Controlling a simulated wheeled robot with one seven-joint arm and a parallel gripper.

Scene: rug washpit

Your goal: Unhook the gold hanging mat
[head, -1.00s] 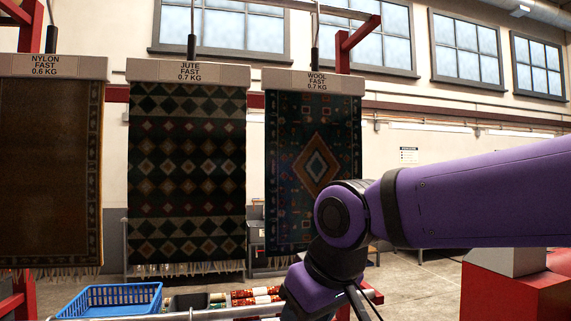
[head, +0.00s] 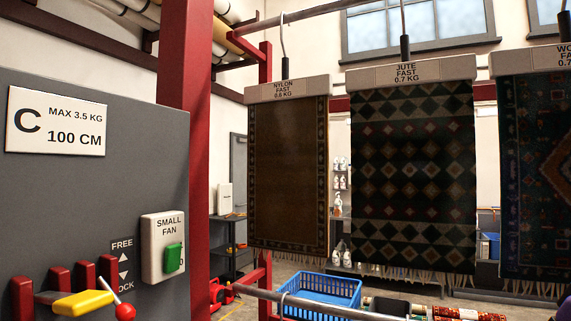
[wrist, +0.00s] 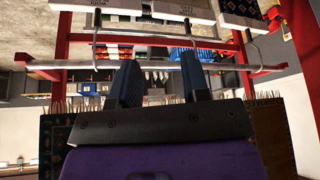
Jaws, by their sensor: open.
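The gold hanging mat looks to be the dull brown-gold one (head: 287,175) in the head view, left of the other mats. It hangs straight from a pale clamp bar (head: 287,89) marked NYLON FAST 0.6 KG. The bar's thin hook (head: 283,40) goes up to the overhead rail (head: 318,11). My gripper (wrist: 156,68) shows only in the wrist view, its two dark fingers apart with nothing seen between them.
A patterned JUTE mat (head: 412,180) and a WOOL mat (head: 540,170) hang to the right. A red post (head: 186,90) and grey control panel (head: 90,190) with levers stand at left. A blue basket (head: 322,290) and a low rail (head: 330,306) are below.

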